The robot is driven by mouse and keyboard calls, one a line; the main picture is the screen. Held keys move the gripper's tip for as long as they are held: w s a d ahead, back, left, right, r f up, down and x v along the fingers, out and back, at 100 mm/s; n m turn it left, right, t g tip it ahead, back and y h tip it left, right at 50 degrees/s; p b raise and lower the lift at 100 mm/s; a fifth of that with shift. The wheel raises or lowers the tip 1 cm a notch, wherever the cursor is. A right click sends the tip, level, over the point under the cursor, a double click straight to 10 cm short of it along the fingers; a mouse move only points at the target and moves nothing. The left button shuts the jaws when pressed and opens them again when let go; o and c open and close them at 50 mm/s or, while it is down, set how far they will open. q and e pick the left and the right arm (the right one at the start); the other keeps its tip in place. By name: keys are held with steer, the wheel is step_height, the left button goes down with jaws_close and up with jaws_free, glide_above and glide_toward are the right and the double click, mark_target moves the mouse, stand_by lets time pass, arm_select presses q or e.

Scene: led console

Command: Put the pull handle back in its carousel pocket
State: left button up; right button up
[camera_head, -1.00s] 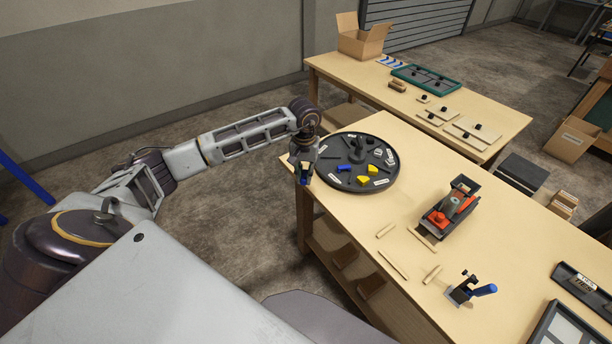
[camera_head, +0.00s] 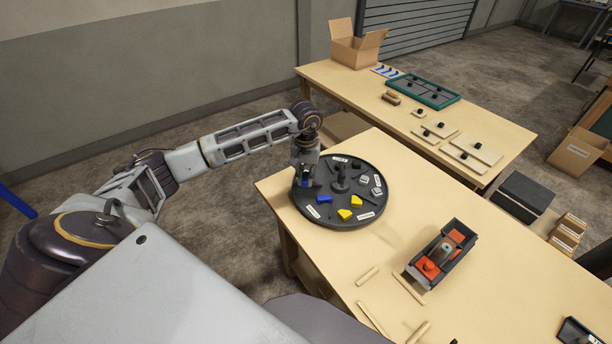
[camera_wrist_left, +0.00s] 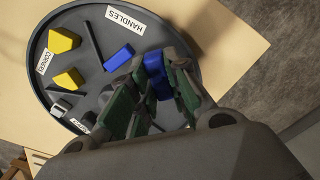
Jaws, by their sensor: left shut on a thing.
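My left gripper (camera_head: 304,182) is at the left rim of the round dark carousel (camera_head: 334,217). In the left wrist view, the left gripper (camera_wrist_left: 155,88) is shut on a blue pull handle (camera_wrist_left: 157,75), held over the carousel's edge. Whether the handle touches the carousel cannot be told. A second blue handle (camera_wrist_left: 118,58) lies on the carousel beside the fingers, near the "HANDLES" label (camera_wrist_left: 127,19); it also shows in the head view (camera_head: 324,198). The pocket for the held handle is hidden by the gripper. My right gripper is out of view.
Yellow corner pieces (camera_head: 356,201) and grey parts (camera_head: 364,180) sit on the carousel around a central post (camera_head: 341,178). A red and black fixture (camera_head: 441,254) and wooden sticks (camera_head: 368,277) are on the same table. A second table (camera_head: 328,78) stands behind.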

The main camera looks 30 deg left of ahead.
mark_target(307, 196)
arm_select(q)
steer(key=shift+w, duration=0.3)
steer(key=shift+r, duration=0.1)
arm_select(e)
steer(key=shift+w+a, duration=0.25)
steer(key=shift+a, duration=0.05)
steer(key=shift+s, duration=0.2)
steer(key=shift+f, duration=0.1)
arm_select(q)
steer(key=shift+f+b, duration=0.6)
steer(key=shift+f, duration=0.95)
steer(key=shift+f+b, duration=0.55)
steer(key=shift+f, duration=1.3)
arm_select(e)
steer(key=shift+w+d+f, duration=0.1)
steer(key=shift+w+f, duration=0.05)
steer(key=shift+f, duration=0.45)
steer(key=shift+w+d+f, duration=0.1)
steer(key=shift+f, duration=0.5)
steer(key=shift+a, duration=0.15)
arm_select(q)
steer(key=shift+f+b, duration=0.6)
steer(key=shift+b, duration=0.05)
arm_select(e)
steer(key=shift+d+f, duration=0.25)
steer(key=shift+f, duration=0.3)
